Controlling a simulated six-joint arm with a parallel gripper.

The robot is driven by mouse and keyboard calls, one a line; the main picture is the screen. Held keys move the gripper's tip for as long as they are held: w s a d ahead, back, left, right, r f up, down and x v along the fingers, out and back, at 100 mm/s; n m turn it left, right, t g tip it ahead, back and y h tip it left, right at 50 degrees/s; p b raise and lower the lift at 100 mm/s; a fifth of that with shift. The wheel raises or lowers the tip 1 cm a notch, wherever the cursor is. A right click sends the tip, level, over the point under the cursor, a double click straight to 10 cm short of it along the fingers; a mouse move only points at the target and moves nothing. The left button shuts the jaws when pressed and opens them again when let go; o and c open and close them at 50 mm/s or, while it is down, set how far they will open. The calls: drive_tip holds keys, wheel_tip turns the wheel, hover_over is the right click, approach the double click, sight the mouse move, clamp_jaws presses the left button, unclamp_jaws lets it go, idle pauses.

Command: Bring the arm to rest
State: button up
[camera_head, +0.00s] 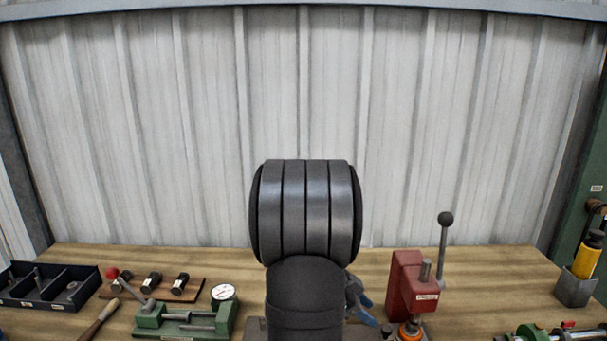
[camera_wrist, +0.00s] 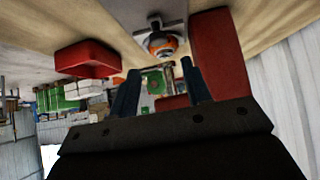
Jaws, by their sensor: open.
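My gripper (camera_wrist: 158,80) shows in the wrist view as two dark blue fingers, spread apart with nothing held between them. In the head view only a blue bit of my gripper (camera_head: 358,300) shows past my arm, left of the red press (camera_head: 405,285). The press also shows in the wrist view (camera_wrist: 222,55), close beside the right finger. An orange-and-grey part (camera_wrist: 167,43) sits on the press's pale base, beyond the fingertips. It also shows at the foot of the press in the head view (camera_head: 410,331). My arm hides the middle of the bench.
The wooden bench (camera_head: 385,262) holds a dark divided tray (camera_head: 50,285), a green fixture (camera_head: 185,318) with a dial gauge (camera_head: 223,292), and a yellow-handled tool (camera_head: 588,256) in a grey holder. The press lever (camera_head: 443,245) stands upright. A red bin (camera_wrist: 88,58) shows in the wrist view.

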sight(385, 329)
drive_tip(key=x, duration=0.8)
drive_tip(key=shift+d+f, duration=0.15)
drive_tip(key=shift+f, duration=0.1)
drive_tip(key=a+f+v, duration=0.1)
drive_tip(key=v, duration=1.8)
drive_tip(key=d+f+y, duration=0.1)
drive_tip(key=d+f, duration=0.3)
drive_tip(key=d+f+y, duration=0.2)
drive_tip(key=d+f, duration=0.3)
drive_tip(key=d+f+y, duration=0.1)
drive_tip(key=d+f, duration=0.4)
drive_tip(key=shift+d, duration=0.25)
